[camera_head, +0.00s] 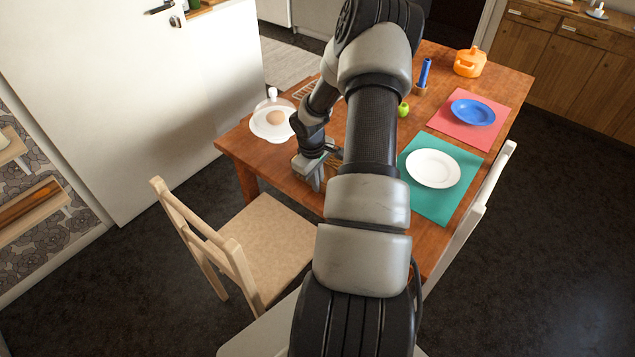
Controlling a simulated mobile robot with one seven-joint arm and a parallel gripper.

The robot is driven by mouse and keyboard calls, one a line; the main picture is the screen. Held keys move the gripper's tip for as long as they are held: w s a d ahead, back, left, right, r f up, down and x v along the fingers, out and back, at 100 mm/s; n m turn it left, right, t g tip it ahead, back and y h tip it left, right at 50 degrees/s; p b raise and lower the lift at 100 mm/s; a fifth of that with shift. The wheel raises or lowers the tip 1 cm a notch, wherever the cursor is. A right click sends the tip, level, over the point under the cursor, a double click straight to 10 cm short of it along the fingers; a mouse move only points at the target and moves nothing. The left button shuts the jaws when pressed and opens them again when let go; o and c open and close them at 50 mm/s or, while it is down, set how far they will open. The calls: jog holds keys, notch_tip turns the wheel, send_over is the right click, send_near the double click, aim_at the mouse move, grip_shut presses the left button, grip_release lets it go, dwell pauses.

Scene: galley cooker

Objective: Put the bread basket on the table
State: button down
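The wooden table (233,142) stands in front of me. My arm reaches down over it, and my gripper (316,178) is low at its near left part. A small tan, woven-looking piece (334,160) shows right beside my gripper, mostly hidden behind my gripper and arm. It may be the bread basket. It appears to be at tabletop height, but I cannot tell whether it rests on the table or is held. The gap between my fingers is not clear.
A white dish with a clear cover (268,128) is left of my arm. A green apple (403,110), blue mill (424,74), orange pot (470,62), blue plate (473,112) and white plate (433,168) are to the right. Chairs (270,235) stand at the near edges.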

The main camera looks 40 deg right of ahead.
jog(key=shift+f, duration=0.2)
jog(key=c, duration=2)
grip_release()
jog(key=shift+r, duration=0.1)
jog(key=shift+r, duration=0.1)
jog(key=r, duration=0.4)
jog(key=a+r, duration=0.1)
jog(key=r, duration=0.3)
jog(key=r+p, duration=0.1)
jog(key=r, duration=0.3)
jog(key=shift+s+a, duration=0.15)
jog(key=shift+a, duration=0.15)
